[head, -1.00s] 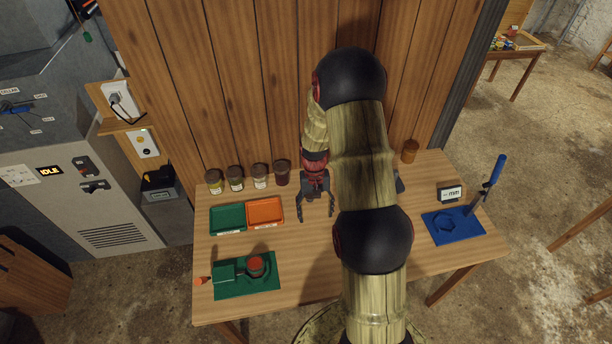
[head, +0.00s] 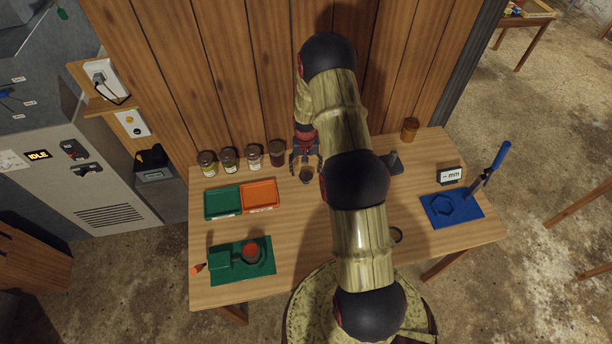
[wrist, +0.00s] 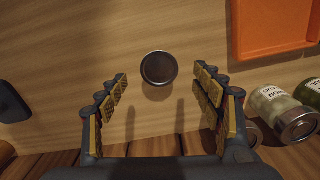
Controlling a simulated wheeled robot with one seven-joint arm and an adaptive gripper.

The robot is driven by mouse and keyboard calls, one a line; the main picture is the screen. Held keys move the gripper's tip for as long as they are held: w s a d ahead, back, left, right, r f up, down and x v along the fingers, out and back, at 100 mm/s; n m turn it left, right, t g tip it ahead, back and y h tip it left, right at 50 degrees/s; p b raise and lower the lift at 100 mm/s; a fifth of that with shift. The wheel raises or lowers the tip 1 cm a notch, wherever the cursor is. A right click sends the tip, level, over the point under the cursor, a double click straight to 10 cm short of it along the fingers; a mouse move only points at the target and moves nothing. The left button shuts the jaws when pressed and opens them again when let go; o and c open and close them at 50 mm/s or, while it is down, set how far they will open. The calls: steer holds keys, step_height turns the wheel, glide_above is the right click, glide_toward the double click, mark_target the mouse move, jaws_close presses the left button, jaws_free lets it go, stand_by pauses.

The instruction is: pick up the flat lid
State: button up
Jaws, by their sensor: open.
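A round dark lid with a thin metallic rim (wrist: 159,68) lies flat on the wooden table in the wrist view. It also shows in the head view (head: 306,176), to the right of the orange tray. My gripper (head: 306,167) is over the back of the table, close to the lid. In the wrist view my gripper (wrist: 162,80) is open and empty, with the lid between and slightly beyond its fingertips. A dark ring-like round piece (head: 396,234) lies partly behind my arm; I cannot tell what it is.
Several filled jars (head: 254,156) stand along the back wall, left of my gripper. The orange tray (wrist: 285,22) and green tray (head: 222,202) lie in front of them. A green fixture (head: 242,260) is front left. A blue stand (head: 452,210) is at right.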

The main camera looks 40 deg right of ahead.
mark_target(306, 176)
step_height(306, 176, down, 3)
steer(key=shift+r, duration=0.1)
steer(key=shift+f+b, duration=0.3)
steer(key=shift+f, duration=0.15)
stand_by(0.6)
steer(key=shift+c, duration=0.7)
steer(key=c, duration=0.7)
